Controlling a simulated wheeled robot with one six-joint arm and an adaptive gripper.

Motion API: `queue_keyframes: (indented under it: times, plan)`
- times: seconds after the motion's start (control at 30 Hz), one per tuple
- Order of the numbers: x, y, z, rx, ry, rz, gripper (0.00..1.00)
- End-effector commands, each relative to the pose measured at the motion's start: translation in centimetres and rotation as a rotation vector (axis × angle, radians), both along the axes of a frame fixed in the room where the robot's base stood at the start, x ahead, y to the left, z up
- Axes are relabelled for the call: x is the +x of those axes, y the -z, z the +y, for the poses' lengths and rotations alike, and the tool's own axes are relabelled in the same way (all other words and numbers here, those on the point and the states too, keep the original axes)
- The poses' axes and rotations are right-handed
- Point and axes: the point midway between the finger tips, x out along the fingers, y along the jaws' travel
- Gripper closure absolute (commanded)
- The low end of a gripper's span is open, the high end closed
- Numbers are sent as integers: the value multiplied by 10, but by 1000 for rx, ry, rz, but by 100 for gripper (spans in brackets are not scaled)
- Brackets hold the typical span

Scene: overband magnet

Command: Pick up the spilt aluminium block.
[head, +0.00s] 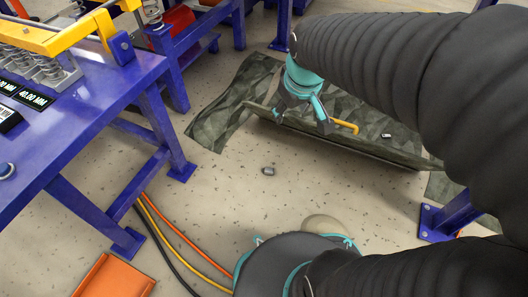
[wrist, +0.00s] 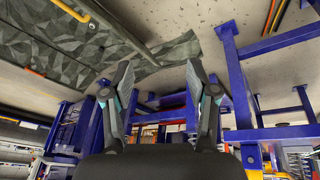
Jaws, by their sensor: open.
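A small grey block (head: 269,171) lies on the speckled floor (head: 225,195) near the middle of the head view. A second small grey piece (head: 386,135) lies on the camouflage-patterned sheet farther right. I cannot tell from looks alone which one is aluminium. My gripper (head: 302,118) is beyond the floor block, in front of the sheet as seen from the head. In the wrist view my gripper (wrist: 160,78) has its two fingers apart with nothing between them.
The camouflage sheet (head: 238,98) has a dark raised edge and a yellow handle (head: 345,127) close to my gripper. A blue steel bench (head: 75,115) stands at left. Orange, yellow and black hoses (head: 180,235) cross the floor. A blue post foot (head: 440,225) stands at right.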

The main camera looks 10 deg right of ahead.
Motion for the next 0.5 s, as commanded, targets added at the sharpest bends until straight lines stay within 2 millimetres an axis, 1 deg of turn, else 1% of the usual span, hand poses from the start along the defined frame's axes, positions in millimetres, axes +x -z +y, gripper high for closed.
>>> queue_keyframes:
  times: [0.03, 0.1, 0.27, 0.37, 0.5]
  plan:
    - [15, 7, 0, -12, -33, 24, 42]
    - [34, 18, 0, -29, -82, 45, 42]
    - [75, 48, 1, -63, -194, 91, 42]
    - [99, 71, 1, -82, -266, 119, 42]
    - [129, 110, 1, -105, -364, 161, 42]
